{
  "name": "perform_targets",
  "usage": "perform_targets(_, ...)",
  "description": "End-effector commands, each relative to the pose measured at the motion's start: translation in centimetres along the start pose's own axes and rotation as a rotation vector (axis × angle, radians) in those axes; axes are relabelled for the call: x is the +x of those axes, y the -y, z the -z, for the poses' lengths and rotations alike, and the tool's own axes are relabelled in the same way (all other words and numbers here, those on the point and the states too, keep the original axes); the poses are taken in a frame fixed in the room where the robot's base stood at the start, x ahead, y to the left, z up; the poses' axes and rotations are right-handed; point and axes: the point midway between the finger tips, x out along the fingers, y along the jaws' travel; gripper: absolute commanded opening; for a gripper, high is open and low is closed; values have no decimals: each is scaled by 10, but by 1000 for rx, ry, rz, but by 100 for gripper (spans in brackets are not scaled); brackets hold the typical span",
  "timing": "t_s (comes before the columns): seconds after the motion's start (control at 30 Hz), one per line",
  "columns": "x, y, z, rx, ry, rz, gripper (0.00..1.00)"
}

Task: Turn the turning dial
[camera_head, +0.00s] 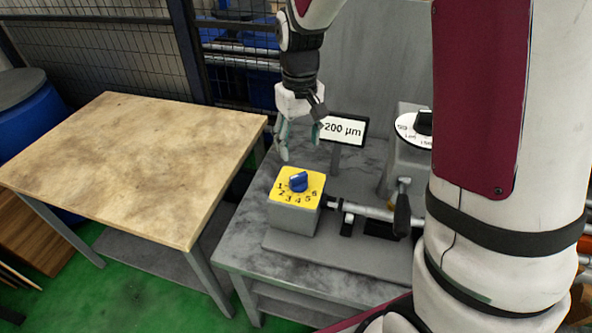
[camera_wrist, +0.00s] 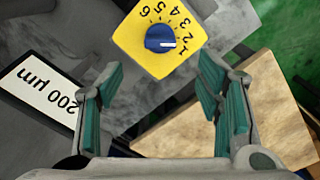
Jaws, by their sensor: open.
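The turning dial is a blue knob (camera_head: 298,181) on a yellow numbered plate (camera_head: 285,191), on top of a grey box on the metal table. In the wrist view the blue knob (camera_wrist: 160,39) is near the top centre, its white mark pointing toward the 1 on the yellow plate (camera_wrist: 128,42). My gripper (camera_head: 301,148) is above and slightly behind the dial, pointing down. In the wrist view its fingers (camera_wrist: 160,95) are wide apart and empty, and they do not touch the knob.
A display reading 200 µm (camera_head: 343,129) stands close behind my gripper. A machine with a shaft (camera_head: 365,210) and a dark handle (camera_head: 402,213) lies right of the dial. A wooden-topped table (camera_head: 130,160) stands left. My arm hides the right side.

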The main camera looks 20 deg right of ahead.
Motion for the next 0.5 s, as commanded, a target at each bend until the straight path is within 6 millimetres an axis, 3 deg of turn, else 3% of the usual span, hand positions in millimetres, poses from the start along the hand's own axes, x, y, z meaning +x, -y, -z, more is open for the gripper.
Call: perform_targets(0.5, 96, 0, -2, 0, 3, 1, 60)
